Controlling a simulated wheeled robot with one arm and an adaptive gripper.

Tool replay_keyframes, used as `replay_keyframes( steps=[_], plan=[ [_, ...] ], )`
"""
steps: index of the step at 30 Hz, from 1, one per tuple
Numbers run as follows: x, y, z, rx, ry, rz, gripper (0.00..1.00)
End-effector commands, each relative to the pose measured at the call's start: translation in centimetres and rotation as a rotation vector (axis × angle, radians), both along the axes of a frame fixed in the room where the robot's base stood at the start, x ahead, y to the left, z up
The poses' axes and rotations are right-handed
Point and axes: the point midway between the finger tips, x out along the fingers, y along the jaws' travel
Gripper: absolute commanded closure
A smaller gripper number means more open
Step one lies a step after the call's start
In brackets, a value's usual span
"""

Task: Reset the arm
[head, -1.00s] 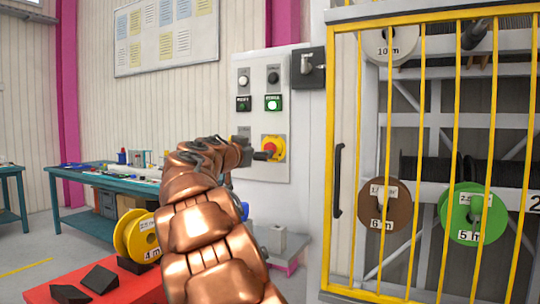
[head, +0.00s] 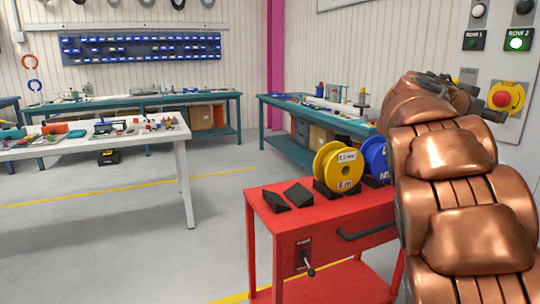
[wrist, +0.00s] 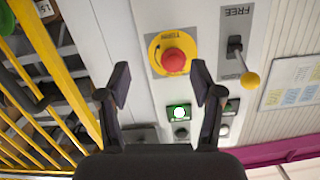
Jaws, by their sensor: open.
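My gripper (wrist: 160,82) is open and empty in the wrist view, its two dark fingers spread apart before the grey control panel (wrist: 205,15). The red emergency stop button (wrist: 174,61) on its yellow plate shows beyond the fingertips; it also shows at the right of the head view (head: 502,98). A lit green button (wrist: 179,113) appears between the fingers. A lever with a yellow knob (wrist: 249,80), under the label FREE, is beside the right finger. In the head view my copper arm fills the right side, with the gripper end close to the panel, partly hidden.
A red cart (head: 290,222) stands left of my arm, bearing a yellow reel (head: 338,168), a blue reel (head: 375,158) and black wedges. A white table (head: 186,172) and teal benches (head: 240,112) stand farther back. Floor between is clear. Yellow cage bars (wrist: 48,62) show in the wrist view.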

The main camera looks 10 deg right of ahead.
Motion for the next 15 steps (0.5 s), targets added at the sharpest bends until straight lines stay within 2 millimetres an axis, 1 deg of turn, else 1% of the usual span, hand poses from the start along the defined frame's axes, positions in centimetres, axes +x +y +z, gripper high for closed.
replay_keyframes(
  steps=[1,5,8,11,12,14,15],
  plan=[
    [-1.1,1.0,0.7,0.044,0.056,0.011,0.34],
    [-3.7,3.7,-2.2,0.172,0.234,0.055,0.34],
    [-6.1,6.3,-4.6,0.274,0.373,0.106,0.34],
    [-8.6,9.4,-6.9,0.373,0.510,0.176,0.34],
    [-9.7,10.8,-7.7,0.410,0.562,0.209,0.34],
    [-11.4,12.9,-9.0,0.466,0.645,0.263,0.34],
    [-12.5,14.4,-9.8,0.505,0.697,0.302,0.34]
  ],
)
